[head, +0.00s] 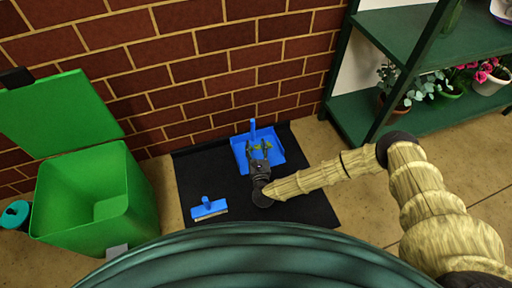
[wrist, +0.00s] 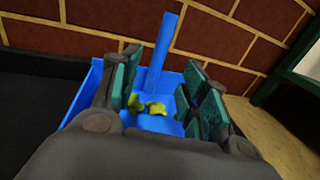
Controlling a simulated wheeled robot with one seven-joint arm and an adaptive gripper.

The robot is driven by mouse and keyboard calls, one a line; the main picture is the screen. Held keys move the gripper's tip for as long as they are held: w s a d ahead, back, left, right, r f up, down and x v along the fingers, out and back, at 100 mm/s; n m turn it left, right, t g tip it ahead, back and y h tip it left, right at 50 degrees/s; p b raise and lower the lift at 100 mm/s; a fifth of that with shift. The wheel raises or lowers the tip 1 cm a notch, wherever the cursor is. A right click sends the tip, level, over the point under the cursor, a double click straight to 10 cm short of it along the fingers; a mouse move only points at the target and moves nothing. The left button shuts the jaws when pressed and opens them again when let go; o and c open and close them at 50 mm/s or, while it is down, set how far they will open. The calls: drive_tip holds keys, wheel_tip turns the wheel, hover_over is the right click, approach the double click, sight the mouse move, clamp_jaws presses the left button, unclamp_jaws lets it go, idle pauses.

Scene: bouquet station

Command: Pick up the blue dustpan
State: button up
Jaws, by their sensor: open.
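The blue dustpan (head: 278,156) lies on a black mat (head: 190,175) against the brick wall, its handle pointing up toward the wall. Yellow-green scraps lie in its pan. My gripper (head: 259,158) is open and reaches over the pan. In the wrist view the dustpan's handle (wrist: 164,45) stands upright beyond and between the fingers of my gripper (wrist: 158,80), apart from them as far as I can see. The fingers and palm hide parts of the pan.
A blue brush (head: 209,209) lies on the mat at the front left. A green bin (head: 90,195) with its lid open stands at the left. A green shelf (head: 430,115) with potted flowers stands at the right. A brick wall (head: 180,70) closes off the back.

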sight(253, 131)
drive_tip(key=w, duration=0.1)
drive_tip(key=w+b, duration=0.1)
drive_tip(key=w, duration=0.2)
drive_tip(key=shift+w+a+b, duration=0.3)
drive_tip(key=shift+w+b, duration=0.05)
drive_tip(key=w+b, duration=0.2)
drive_tip(key=w, duration=0.1)
drive_tip(key=w+b, duration=0.1)
drive_tip(key=shift+w+a+r, duration=0.1)
drive_tip(key=shift+w+a, duration=0.15)
drive_tip(key=shift+w+r, duration=0.15)
drive_tip(key=shift+w, duration=0.2)
clamp_jaws()
